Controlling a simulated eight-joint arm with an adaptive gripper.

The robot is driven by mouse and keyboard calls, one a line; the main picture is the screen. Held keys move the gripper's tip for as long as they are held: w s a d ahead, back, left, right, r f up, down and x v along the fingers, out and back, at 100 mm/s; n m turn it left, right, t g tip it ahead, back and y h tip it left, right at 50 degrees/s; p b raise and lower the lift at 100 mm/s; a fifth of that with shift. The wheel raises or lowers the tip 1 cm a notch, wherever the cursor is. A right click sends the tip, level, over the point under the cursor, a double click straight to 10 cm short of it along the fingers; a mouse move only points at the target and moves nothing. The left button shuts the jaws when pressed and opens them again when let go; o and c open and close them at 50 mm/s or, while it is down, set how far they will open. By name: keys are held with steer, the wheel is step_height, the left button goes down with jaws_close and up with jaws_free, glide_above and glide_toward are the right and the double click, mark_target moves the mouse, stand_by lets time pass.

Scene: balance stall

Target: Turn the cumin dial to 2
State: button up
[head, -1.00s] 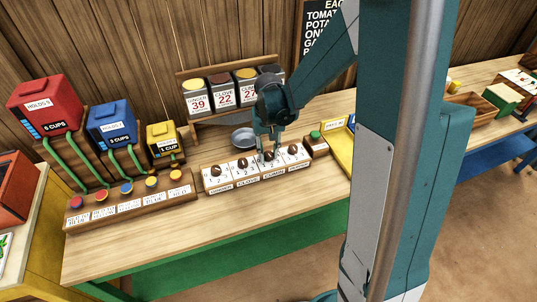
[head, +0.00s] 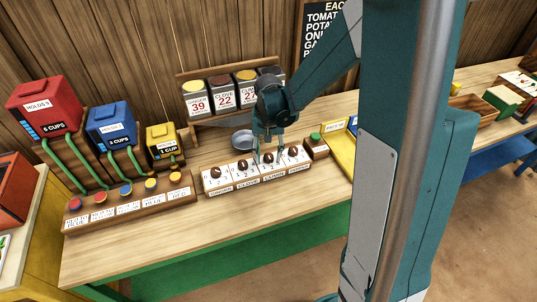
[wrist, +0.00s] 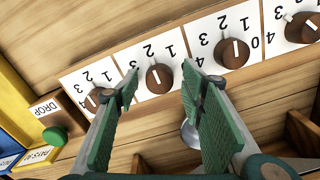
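The cumin dial (head: 267,157) is a round brown knob with a white pointer line, on a white numbered panel in the dial row. It also shows in the wrist view (wrist: 160,78). There its pointer runs nearly upright, tilted slightly left, below the printed 1 and 2; the exact setting is hard to tell. My gripper (head: 268,161) is over this dial. In the wrist view its two green-padded fingers (wrist: 160,80) are spread, one to each side of the dial, with visible gaps. Nothing is held. Contact with the panel cannot be told.
The clove dial (wrist: 232,53) and ginger dial (wrist: 303,27) lie to one side, the pepper dial (wrist: 93,102) to the other. A green button (head: 315,135) stands beyond pepper. A metal bowl (head: 242,139) is behind the row. The table front (head: 200,225) is clear.

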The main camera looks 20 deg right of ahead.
mark_target(268, 156)
steer(key=shift+r, duration=0.1)
stand_by(0.3)
step_height(268, 156, up, 12)
stand_by(0.8)
steer(key=shift+s, duration=0.1)
stand_by(0.5)
steer(key=s+a+r+n+t, duration=0.1)
steer(key=s+r, duration=0.4)
steer(key=s, duration=0.6)
steer(key=s+a+r+n+t, duration=0.2)
steer(key=s+t, duration=0.4)
steer(key=s, duration=0.5)
steer(key=shift+s+a+r+n, duration=0.25)
steer(key=shift+r+n, duration=0.55)
steer(key=shift+r, duration=0.6)
steer(key=shift+f, duration=0.15)
step_height(268, 156, down, 15)
steer(key=b, duration=1.5)
